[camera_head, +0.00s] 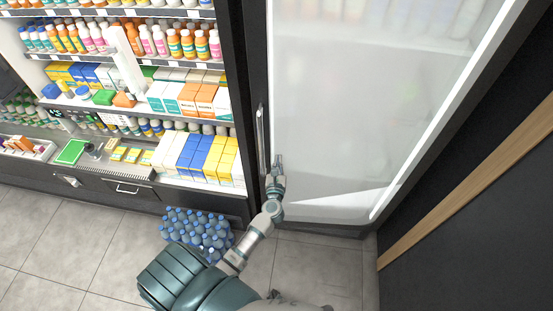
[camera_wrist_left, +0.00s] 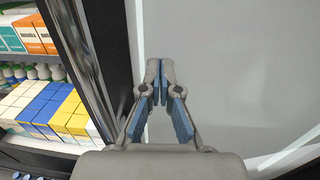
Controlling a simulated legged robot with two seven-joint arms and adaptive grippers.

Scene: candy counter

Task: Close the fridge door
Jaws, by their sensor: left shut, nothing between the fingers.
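The fridge door (camera_head: 360,110) is a tall pane of pale, cloudy glass in a dark frame, with a long upright metal handle (camera_head: 261,140) on its left side. It looks shut or nearly so; I cannot tell whether a small gap remains. My left gripper (camera_head: 278,160) is in front of the lower left of the pane, just right of the handle. In the left wrist view its fingertips (camera_wrist_left: 160,66) are together and empty, with the pane (camera_wrist_left: 230,70) behind them and the dark frame (camera_wrist_left: 105,40) to the left. I cannot tell whether they touch the glass. My right gripper is out of view.
Shelves of bottles and boxes (camera_head: 200,100) stand left of the fridge. A pack of blue-capped bottles (camera_head: 200,228) sits on the tiled floor below my left forearm. A dark panel with a wooden strip (camera_head: 470,185) stands at the right. Floor (camera_head: 50,240) at the lower left is clear.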

